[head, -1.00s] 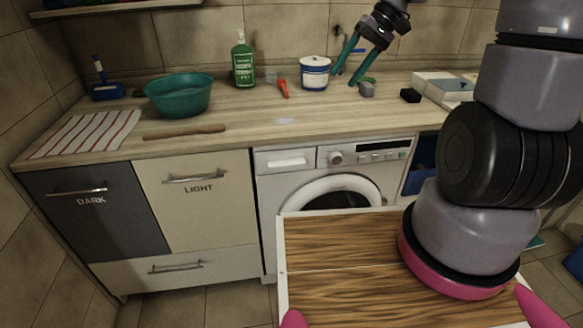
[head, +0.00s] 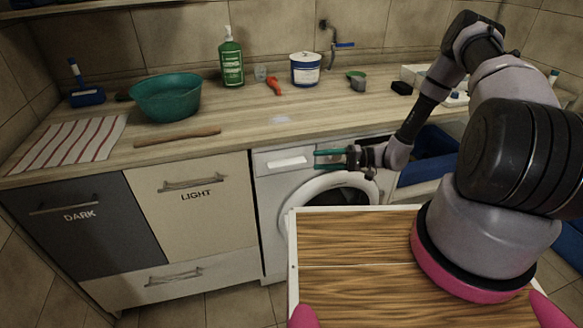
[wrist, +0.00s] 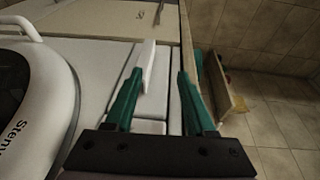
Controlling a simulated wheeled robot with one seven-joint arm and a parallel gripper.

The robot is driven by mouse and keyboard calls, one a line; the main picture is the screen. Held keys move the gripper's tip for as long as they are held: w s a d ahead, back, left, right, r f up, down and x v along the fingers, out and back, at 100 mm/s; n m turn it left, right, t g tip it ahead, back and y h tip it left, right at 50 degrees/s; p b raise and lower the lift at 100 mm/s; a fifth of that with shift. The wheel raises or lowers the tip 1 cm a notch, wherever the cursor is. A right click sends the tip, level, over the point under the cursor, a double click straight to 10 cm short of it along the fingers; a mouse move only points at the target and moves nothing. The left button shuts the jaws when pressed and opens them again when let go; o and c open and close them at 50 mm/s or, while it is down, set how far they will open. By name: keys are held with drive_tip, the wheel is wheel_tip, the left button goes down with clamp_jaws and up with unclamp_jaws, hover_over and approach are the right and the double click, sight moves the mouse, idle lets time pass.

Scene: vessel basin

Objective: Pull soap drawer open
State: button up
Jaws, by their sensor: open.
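The soap drawer (head: 262,167) is the white front at the washing machine's (head: 268,205) upper left. It looks shut. Its pale handle (head: 289,162) shows in the head view and, as a raised white bar (wrist: 147,64), in the wrist view. My gripper (head: 316,159) has teal fingers, apart and empty. In the head view its tips lie close to the handle's right end. In the wrist view the handle shows beyond the gripper (wrist: 160,72), near the left finger. No grip on the handle shows, and I cannot tell whether a finger touches it.
The round washer door (head: 325,190) is just below my gripper; its rim also shows in the wrist view (wrist: 62,65). The wooden counter (head: 235,120) lies above. Cabinets marked DARK and LIGHT stand left. A blue bin (head: 430,150) is at right.

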sight(287, 169)
drive_tip(key=a+f, duration=0.1)
drive_tip(key=a, duration=0.2)
drive_tip(key=a+f+t, duration=0.1)
drive_tip(key=a, duration=0.3)
drive_tip(key=w+a+f+m+t, duration=0.1)
drive_tip(key=a, duration=0.3)
drive_tip(key=shift+f+y, duration=0.3)
drive_tip(key=shift+f, duration=0.05)
drive_tip(key=shift+s, duration=0.1)
clamp_jaws()
drive_tip(key=shift+s+d+f, duration=0.1)
drive_tip(key=shift+s+f, duration=0.05)
drive_tip(key=shift+f, duration=0.05)
idle(0.9)
